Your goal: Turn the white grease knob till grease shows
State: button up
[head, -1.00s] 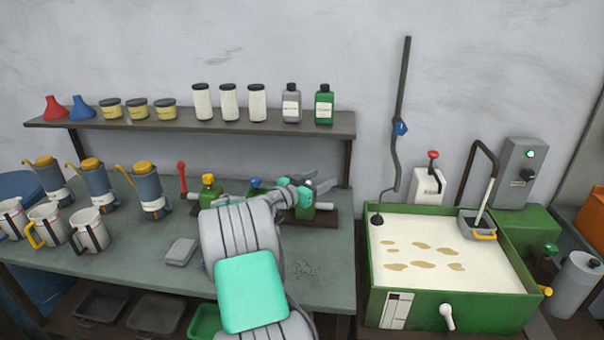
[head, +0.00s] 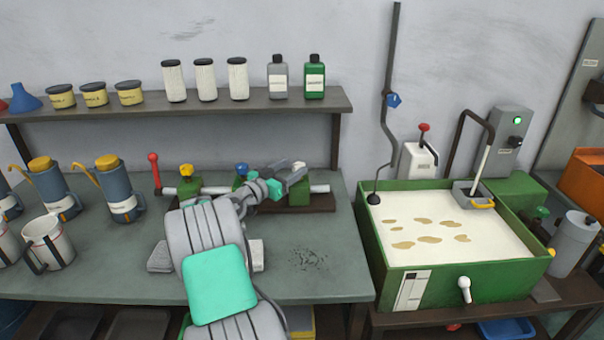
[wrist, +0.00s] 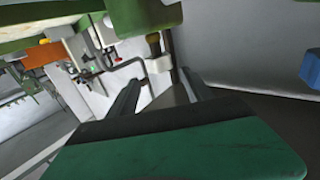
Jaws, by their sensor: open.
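A row of green valve blocks on a pipe stands at the back of the bench, with a yellow knob (head: 186,170) and a blue knob (head: 241,169). My gripper (head: 293,174) is at the rightmost green block (head: 299,196); the white knob is not clear there. The wrist view looks upside down. It shows the green block (wrist: 145,18) with a brass stem and a pale knob (wrist: 159,65), apparently the white grease knob. My gripper's two dark fingers (wrist: 161,82) are apart, with the pale knob just beyond or between their tips. I cannot tell contact. No grease is discernible.
A red lever (head: 154,172) stands left of the valves. A shelf (head: 200,107) with bottles runs above them. Mugs and blue jugs (head: 118,188) stand at left. A green tank (head: 455,270) with a white tap (head: 464,289) is at right.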

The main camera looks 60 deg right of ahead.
aim_at(303, 164)
jog(key=shift+f+b, duration=0.4)
jog(key=shift+f, duration=0.35)
jog(key=p+x, duration=0.2)
jog(key=x, duration=0.5)
jog(key=shift+d+r, duration=0.1)
jog(key=shift+d, duration=0.3)
grip_shut()
